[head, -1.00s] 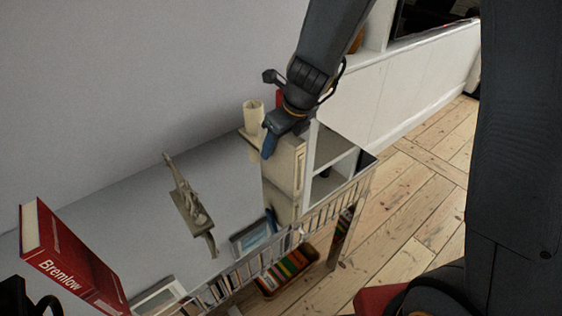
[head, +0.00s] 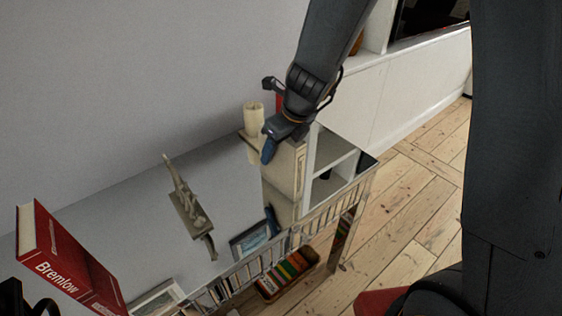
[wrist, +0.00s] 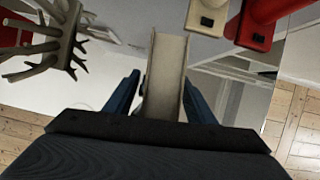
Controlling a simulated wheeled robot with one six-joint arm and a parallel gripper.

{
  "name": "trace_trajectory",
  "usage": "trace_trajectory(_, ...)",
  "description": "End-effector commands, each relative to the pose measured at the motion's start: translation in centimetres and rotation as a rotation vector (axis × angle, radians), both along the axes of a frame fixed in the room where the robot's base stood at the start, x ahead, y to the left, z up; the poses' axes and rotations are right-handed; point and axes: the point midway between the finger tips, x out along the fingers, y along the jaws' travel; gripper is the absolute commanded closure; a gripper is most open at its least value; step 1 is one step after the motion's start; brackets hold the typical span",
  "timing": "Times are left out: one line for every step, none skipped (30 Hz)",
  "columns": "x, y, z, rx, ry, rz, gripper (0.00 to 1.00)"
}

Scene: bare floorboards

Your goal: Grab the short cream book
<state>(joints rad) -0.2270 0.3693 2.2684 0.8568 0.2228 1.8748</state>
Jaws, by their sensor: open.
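The short cream book (head: 287,170) stands upright on the mirror-like top of a narrow table, near its far right end. My gripper (head: 267,152) is at the top of the book, pointing down. In the wrist view its two blue fingers (wrist: 160,98) are open, and the cream book (wrist: 166,62) shows between them. A gap shows on the left finger's side; the right finger looks close to the book. My gripper hides part of the book in the head view, and I cannot tell whether a finger touches it.
A pale branching sculpture (head: 189,208) and a red book (head: 66,262) stand further left on the tabletop (head: 130,215). Bare floorboards (head: 400,210) lie to the right.

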Motion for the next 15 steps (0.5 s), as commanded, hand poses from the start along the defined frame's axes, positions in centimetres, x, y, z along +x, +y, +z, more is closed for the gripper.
trace_trajectory(-0.01,0.00,-0.01,0.000,0.000,0.000,0.50)
trace_trajectory(-0.01,0.01,0.00,0.000,0.000,0.000,0.50)
trace_trajectory(0.00,0.00,0.00,0.000,0.000,0.000,0.50)
trace_trajectory(0.00,0.00,0.00,0.000,0.000,0.000,0.50)
trace_trajectory(-0.01,0.01,0.01,0.000,0.000,0.000,0.50)
trace_trajectory(-0.01,0.01,0.01,0.000,0.000,0.000,0.55)
trace_trajectory(-0.01,0.01,0.01,0.000,0.000,0.000,0.60)
trace_trajectory(-0.01,0.01,0.01,0.000,0.000,0.000,0.65)
trace_trajectory(-0.01,0.01,0.01,0.000,0.000,0.000,0.72)
trace_trajectory(-0.01,0.01,0.01,0.000,0.000,0.000,0.77)
trace_trajectory(-0.01,0.01,0.01,0.000,0.000,0.000,0.82)
trace_trajectory(0.00,0.00,0.01,0.000,0.000,0.000,0.89)
trace_trajectory(0.00,0.00,0.01,0.000,0.000,0.000,0.94)
trace_trajectory(0.00,0.00,0.01,0.000,0.000,0.000,0.99)
trace_trajectory(0.00,0.00,0.01,0.000,0.000,0.000,1.00)
